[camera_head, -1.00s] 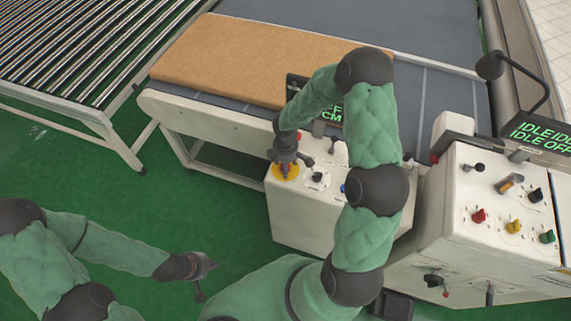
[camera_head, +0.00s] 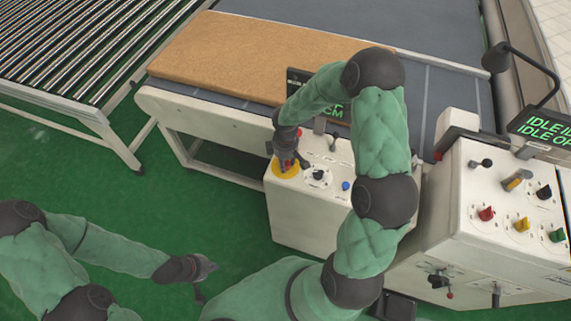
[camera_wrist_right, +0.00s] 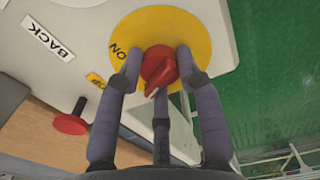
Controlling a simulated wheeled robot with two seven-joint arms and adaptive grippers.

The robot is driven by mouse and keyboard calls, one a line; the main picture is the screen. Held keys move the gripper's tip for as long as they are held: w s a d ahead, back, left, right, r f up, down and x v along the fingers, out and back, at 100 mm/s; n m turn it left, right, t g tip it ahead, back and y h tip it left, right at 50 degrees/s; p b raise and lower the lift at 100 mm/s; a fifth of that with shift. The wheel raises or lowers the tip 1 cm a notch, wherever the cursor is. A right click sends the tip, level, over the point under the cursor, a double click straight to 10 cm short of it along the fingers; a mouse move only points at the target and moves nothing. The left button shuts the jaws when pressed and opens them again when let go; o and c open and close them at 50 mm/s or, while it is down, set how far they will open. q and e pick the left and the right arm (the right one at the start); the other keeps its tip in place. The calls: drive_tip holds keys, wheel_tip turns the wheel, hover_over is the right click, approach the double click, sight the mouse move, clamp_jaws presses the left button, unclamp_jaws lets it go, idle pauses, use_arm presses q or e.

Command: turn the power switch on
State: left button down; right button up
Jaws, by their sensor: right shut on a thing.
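The power switch is a red rotary knob (camera_wrist_right: 160,68) on a round yellow plate (camera_wrist_right: 196,32) marked ON in the right wrist view. In the head view the yellow plate (camera_head: 284,172) is at the left end of the white control box (camera_head: 312,214). My right gripper (camera_wrist_right: 160,70) is shut on the red knob, its fingers on both sides of it. In the head view my right gripper (camera_head: 287,163) points down over the plate and hides most of the knob. My left gripper (camera_head: 203,275) is empty over the green floor; its finger opening is unclear.
A brown mattress (camera_head: 262,58) lies on the conveyor (camera_head: 438,92) behind the box. A black knob (camera_head: 319,175) and blue button (camera_head: 346,186) sit beside the plate. A second control cabinet (camera_head: 480,235) stands right. A roller conveyor (camera_head: 85,45) is at upper left.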

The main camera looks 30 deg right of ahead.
drive_tip(key=m+b, duration=0.3)
drive_tip(key=shift+f+m, duration=0.15)
drive_tip(key=shift+m, duration=0.25)
drive_tip(key=m+b, duration=0.2)
drive_tip(key=m, duration=0.1)
drive_tip(key=shift+m+b, duration=0.3)
drive_tip(key=m+b, duration=0.2)
drive_tip(key=m, duration=0.1)
drive_tip(key=shift+m, duration=0.3)
drive_tip(key=shift+m+b, duration=0.8)
drive_tip(key=shift+m, duration=0.9)
drive_tip(key=o, duration=1.2)
drive_tip(key=shift+c, duration=0.2)
drive_tip(key=shift+r, duration=0.25)
